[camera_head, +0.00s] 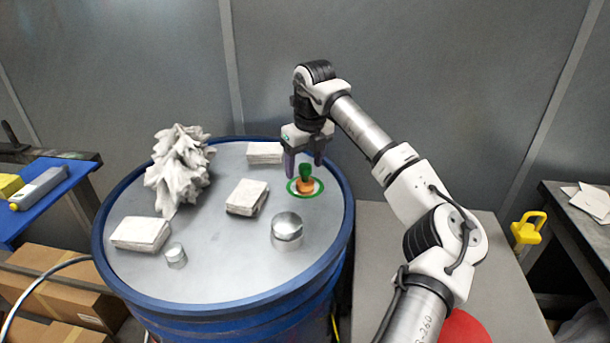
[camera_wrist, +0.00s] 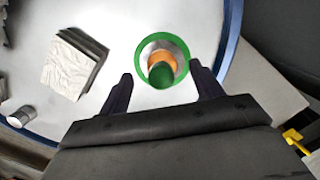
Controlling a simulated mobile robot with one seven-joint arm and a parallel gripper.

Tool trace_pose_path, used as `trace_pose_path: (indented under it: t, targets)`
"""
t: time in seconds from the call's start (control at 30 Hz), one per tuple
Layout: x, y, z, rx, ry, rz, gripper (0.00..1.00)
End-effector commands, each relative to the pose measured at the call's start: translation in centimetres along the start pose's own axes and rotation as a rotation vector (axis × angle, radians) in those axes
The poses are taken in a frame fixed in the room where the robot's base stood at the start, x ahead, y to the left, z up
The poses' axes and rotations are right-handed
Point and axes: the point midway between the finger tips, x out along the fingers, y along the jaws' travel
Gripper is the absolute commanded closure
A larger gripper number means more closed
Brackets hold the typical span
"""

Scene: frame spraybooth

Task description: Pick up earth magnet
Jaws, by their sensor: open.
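A small object with an orange base and a green top (camera_head: 305,184) stands inside a green ring on the right part of the drum top. It also shows in the wrist view (camera_wrist: 161,76), centred between the fingertips. I take it to be the earth magnet, but its shape does not confirm this. Two plain silver cylinders, one larger (camera_head: 287,232) and one smaller (camera_head: 176,257), stand farther to the front. My gripper (camera_head: 304,164) is open and empty, pointing down above the green-topped object, with a finger on either side. Whether the fingers reach down beside it is unclear.
The blue drum (camera_head: 240,303) has a raised rim around its grey top. White blocks (camera_head: 246,197) and a spiky white lump (camera_head: 178,168) stand on it, left of my gripper. A grey wall rises behind.

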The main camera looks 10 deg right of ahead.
Motion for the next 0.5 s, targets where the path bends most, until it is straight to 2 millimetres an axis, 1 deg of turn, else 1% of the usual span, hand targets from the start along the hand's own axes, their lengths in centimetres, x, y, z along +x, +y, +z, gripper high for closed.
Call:
trace_pose_path:
  t: [0.13, 0.23, 0.33, 0.5]
  targets:
    - [2.0, 0.0, -0.3, 0.000, 0.001, 0.004, 0.35]
    - [2.9, 0.0, -0.3, 0.000, 0.000, 0.002, 0.35]
    - [3.3, 0.0, -0.3, 0.000, 0.000, 0.002, 0.35]
    - [3.4, 0.0, -0.3, 0.000, 0.000, 0.001, 0.35]
